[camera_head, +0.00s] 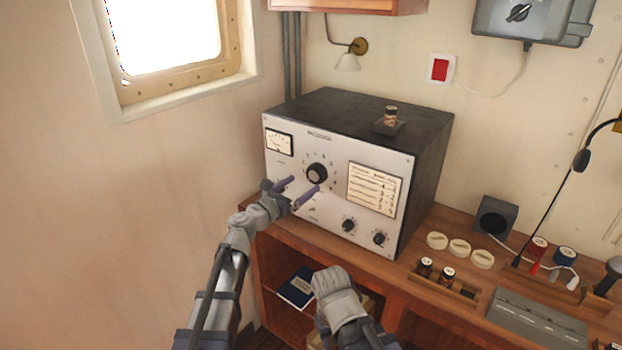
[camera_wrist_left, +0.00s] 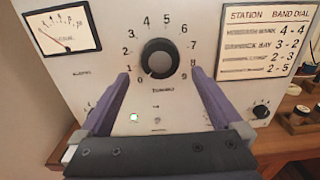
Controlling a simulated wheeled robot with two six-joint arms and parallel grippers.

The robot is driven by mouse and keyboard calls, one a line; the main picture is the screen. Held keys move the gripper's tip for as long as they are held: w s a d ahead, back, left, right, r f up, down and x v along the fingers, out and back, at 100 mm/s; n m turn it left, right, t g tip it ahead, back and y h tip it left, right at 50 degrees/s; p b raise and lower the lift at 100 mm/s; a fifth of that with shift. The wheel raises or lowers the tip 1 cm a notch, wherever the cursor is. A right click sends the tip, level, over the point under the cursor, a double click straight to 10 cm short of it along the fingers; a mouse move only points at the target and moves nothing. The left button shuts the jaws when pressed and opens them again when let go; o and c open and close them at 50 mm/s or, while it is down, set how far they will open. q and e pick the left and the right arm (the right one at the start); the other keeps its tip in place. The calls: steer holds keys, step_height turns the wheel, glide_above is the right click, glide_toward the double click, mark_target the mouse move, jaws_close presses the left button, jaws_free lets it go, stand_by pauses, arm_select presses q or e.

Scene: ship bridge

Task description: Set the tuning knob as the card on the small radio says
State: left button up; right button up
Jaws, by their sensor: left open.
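The large radio (camera_head: 283,165) has a pale front and a dark top. Its round black tuning knob (camera_head: 316,173) shows in the left wrist view (camera_wrist_left: 160,62), ringed by numbers 0 to 9; I cannot tell its pointer's setting. A card (camera_head: 375,190) on its front lists stations with band and dial; in the left wrist view (camera_wrist_left: 262,42) the pairs read 4-4, 3-2, 2-3 and 2-5. My left gripper (camera_head: 304,188) is open in front of the panel, its purple fingers low on either side of the knob. No right gripper fingers show. I cannot pick out a separate small radio.
A meter (camera_head: 279,142) and two smaller knobs (camera_head: 349,225) (camera_head: 379,237) are on the panel. A grey speaker box (camera_head: 493,218), pale round lids (camera_head: 460,247) and jars in a tray (camera_head: 447,276) are on the right. A book (camera_head: 298,287) lies below.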

mark_target(314, 176)
arm_select(q)
steer(key=x, duration=0.5)
steer(key=shift+w+d, duration=0.25)
steer(key=shift+w, duration=0.1)
steer(key=c, duration=1.2)
